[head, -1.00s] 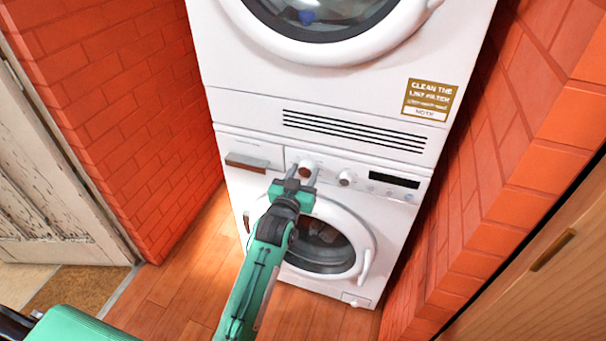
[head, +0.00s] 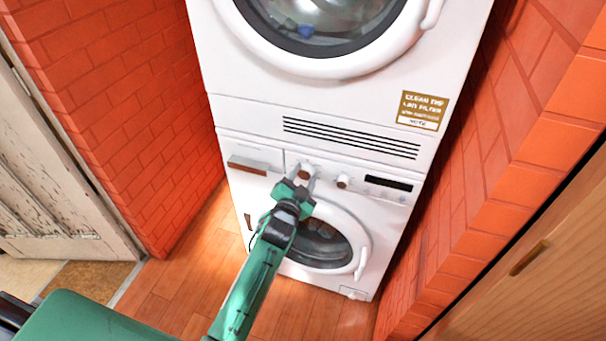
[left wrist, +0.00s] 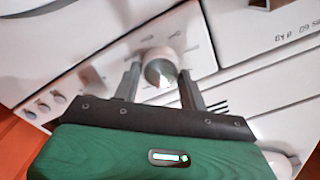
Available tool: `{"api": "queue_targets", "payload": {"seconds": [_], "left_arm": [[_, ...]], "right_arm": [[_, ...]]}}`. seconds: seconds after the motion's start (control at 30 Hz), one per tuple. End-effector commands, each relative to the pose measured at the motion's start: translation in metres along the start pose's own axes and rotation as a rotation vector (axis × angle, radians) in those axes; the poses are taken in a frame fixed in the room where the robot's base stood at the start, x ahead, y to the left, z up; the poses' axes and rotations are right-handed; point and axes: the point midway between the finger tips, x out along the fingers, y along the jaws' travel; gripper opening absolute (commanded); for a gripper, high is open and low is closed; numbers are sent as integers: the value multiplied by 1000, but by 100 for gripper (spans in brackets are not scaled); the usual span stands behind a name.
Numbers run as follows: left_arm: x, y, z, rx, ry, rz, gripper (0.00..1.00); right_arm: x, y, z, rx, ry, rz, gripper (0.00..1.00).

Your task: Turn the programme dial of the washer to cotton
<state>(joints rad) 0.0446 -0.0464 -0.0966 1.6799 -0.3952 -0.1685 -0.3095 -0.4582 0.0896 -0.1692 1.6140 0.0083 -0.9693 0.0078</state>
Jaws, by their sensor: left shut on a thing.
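The washer (head: 225,207) is the lower white machine of a stack. Its programme dial (head: 305,168) is a round knob left of the middle of its control panel, partly covered by my gripper. My left gripper (head: 304,178) reaches up to the panel and is shut on the dial. In the left wrist view the dial (left wrist: 160,64) sits between the two grey fingers, its face partly in shadow. The markings around it are too blurred to read, so I cannot tell which programme it points to. My right gripper is not in view.
A second knob (head: 343,181) and a dark display (head: 388,184) are right of the dial. A drawer (head: 252,153) is on the left. The dryer (head: 235,85) stands on top. Brick walls (head: 120,100) close in both sides; wooden floor (head: 180,290) lies in front.

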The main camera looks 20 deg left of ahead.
Motion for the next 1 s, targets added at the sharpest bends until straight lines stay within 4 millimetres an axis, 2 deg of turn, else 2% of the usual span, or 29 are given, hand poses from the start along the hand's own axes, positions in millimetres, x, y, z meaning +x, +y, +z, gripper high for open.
{"api": "queue_targets", "payload": {"seconds": [0.33, 0.8, 0.83, 0.9, 1.0], "left_arm": [[0, 0, 0, 116, 1, 0, 20], [0, 1, 0, 128, 1, 0, 20], [0, 1, 0, 128, 1, 0, 48], [0, 1, 0, 128, 1, 0, 62], [0, 1, 0, 128, 1, 0, 63]], "right_arm": [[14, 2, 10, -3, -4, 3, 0], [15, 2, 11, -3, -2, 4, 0], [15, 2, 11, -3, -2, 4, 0], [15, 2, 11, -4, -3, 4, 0], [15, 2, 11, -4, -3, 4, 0]]}}
